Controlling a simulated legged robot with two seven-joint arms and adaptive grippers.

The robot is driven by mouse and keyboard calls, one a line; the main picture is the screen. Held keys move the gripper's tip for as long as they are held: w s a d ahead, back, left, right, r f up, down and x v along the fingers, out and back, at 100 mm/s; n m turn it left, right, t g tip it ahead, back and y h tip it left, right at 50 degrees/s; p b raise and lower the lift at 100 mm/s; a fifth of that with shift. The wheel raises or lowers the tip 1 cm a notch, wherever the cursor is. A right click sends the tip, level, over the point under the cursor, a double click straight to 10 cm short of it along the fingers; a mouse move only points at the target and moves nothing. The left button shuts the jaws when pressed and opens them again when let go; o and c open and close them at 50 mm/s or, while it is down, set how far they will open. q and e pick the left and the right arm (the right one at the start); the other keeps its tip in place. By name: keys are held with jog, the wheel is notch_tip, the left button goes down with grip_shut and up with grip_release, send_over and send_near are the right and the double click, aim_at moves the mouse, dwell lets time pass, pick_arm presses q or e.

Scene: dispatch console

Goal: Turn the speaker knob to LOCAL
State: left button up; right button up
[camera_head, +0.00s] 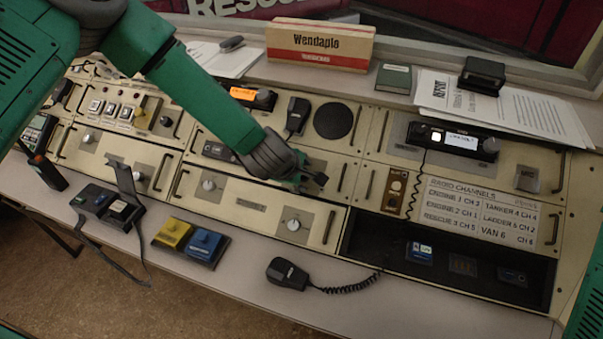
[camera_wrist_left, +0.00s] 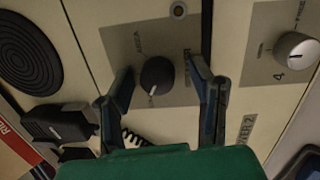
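A dark round knob (camera_wrist_left: 157,76) with a white pointer mark sits on a grey plate in the left wrist view. Its pointer aims toward the bottom of that view. The small lettering around it is too blurred to read. My left gripper (camera_wrist_left: 164,70) is open, with one finger on each side of the knob and a visible gap to it. In the head view my left gripper (camera_head: 312,180) is over the middle of the console and hides this knob. My right gripper is not in view.
A silver knob (camera_wrist_left: 297,50) is on a neighbouring plate; it also shows in the head view (camera_head: 293,224). A round speaker grille (camera_head: 333,121) and a hand microphone (camera_head: 297,115) are behind the gripper. Another microphone (camera_head: 288,274) lies on the desk in front.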

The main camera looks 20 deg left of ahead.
pick_arm(q)
jog(key=shift+r, duration=0.1)
jog(key=shift+s+r, duration=0.15)
jog(key=shift+r, duration=0.1)
jog(key=v, duration=1.1)
jog(key=shift+s+a, duration=0.1)
